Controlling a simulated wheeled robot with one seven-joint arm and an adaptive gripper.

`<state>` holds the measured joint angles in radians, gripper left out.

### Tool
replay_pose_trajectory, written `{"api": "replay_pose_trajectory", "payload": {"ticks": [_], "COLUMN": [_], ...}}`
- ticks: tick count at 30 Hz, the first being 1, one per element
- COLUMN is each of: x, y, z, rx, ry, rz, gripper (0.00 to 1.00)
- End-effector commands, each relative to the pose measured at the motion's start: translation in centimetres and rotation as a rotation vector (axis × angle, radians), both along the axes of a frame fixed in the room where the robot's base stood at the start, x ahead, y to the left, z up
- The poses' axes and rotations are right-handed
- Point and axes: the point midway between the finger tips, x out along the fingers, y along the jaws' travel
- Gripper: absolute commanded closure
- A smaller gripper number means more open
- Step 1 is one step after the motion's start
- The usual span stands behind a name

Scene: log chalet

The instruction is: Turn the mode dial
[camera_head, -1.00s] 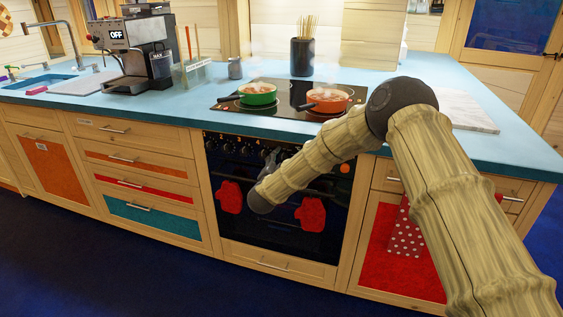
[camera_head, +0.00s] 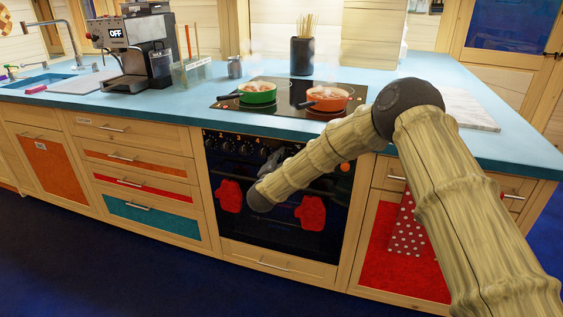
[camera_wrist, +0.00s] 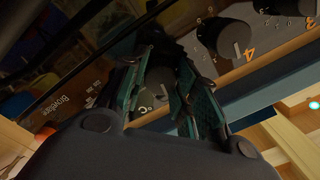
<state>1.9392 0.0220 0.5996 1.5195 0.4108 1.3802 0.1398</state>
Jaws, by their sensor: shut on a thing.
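The black oven (camera_head: 270,228) stands under the hob, with a row of dark knobs (camera_head: 228,147) along its panel. My gripper (camera_head: 270,163) is at that panel, seen small and partly behind my forearm. In the wrist view its two green-padded fingers (camera_wrist: 163,65) stand on either side of a dark round dial (camera_wrist: 157,88) and are shut on it. The dial is largely covered by the fingers; a small white mark shows low on it. The dial's exact setting cannot be told.
Two red mitts (camera_head: 311,212) hang at the oven front. A green pot (camera_head: 258,93) and an orange pot (camera_head: 327,98) steam on the hob. Floor before the oven is clear.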

Motion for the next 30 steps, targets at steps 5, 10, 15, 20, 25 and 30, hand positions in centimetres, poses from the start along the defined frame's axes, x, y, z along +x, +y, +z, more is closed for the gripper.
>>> {"api": "replay_pose_trajectory", "payload": {"ticks": [5,10,15,20,25,30], "x": [-0.06,-0.04,-0.03,-0.02,-0.02,-0.02], "y": [-0.01,-0.01,-0.02,0.06,0.1,0.07], "z": [-0.53,-0.58,-0.58,-0.58,-0.55,-0.51], "rx": [0.147,0.302,0.456,0.6,0.742,0.861], "ry": [-0.045,-0.095,-0.146,-0.192,-0.239,-0.277], "rz": [-0.001,0.0,-0.001,-0.001,0.0,-0.002], "gripper": [0.94,0.94,0.94,0.94,0.94,0.94]}}
